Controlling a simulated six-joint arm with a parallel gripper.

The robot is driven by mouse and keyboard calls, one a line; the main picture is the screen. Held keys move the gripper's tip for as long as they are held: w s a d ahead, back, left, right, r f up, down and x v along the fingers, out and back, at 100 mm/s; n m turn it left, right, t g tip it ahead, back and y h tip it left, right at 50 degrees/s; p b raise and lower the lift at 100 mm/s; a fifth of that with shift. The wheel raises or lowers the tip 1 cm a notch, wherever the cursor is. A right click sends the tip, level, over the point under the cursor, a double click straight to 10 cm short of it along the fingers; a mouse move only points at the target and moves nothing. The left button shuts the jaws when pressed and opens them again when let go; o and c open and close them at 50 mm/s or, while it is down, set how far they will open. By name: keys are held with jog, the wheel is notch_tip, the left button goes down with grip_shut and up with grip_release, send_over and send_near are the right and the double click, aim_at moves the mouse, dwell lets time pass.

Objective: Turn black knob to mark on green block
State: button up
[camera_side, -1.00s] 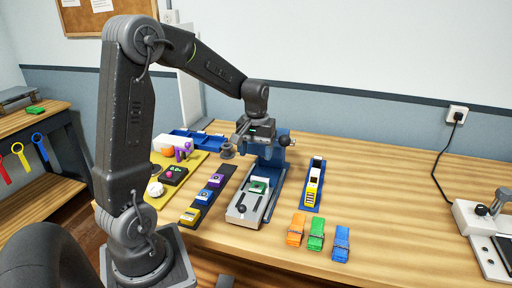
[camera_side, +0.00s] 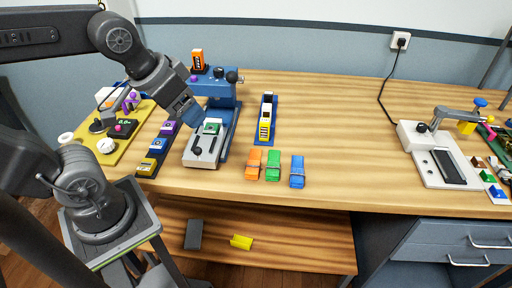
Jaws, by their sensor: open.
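A grey fixture (camera_side: 188,157) holds a small green block (camera_side: 211,128) towards its back end. A dark round knob (camera_side: 197,151) sits on the fixture's front part. Other black knobs are on the blue stand (camera_side: 222,90) behind: one on top (camera_side: 219,72) and one at its right end (camera_side: 231,77). I cannot tell which knob the task means, and the mark is too small to make out. My gripper (camera_side: 196,118) is open and points down to the right, above and just left of the green block as seen here. Its fingertips are small, and I see no contact with a knob.
Orange (camera_side: 254,162), green (camera_side: 273,165) and blue (camera_side: 297,171) clips lie right of the fixture. A blue rail with yellow and white pieces (camera_side: 266,118) stands behind them. A yellow board (camera_side: 125,140) with several controls is at left. The table's middle right is clear.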

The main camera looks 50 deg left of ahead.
jog(key=shift+s+d, duration=0.3)
jog(key=shift+s, duration=0.2)
jog(key=shift+c, duration=0.6)
jog(key=w+a+r+n, duration=0.1)
jog(key=w, duration=0.1)
jog(key=w+a+r+n, duration=0.1)
jog(key=w+r+n, duration=0.1)
jog(key=w+a+r+n+g, duration=0.1)
jog(key=w+r+n, duration=0.1)
jog(key=w, duration=0.1)
jog(key=shift+a, duration=0.3)
jog(key=n+g, duration=0.4)
jog(key=n, duration=1.6)
send_over(219, 69)
jog(key=f, duration=0.1)
notch_tip(219, 69, down, 13)
jog(key=shift+f, duration=0.1)
jog(key=shift+c, duration=0.2)
jog(key=c, duration=0.9)
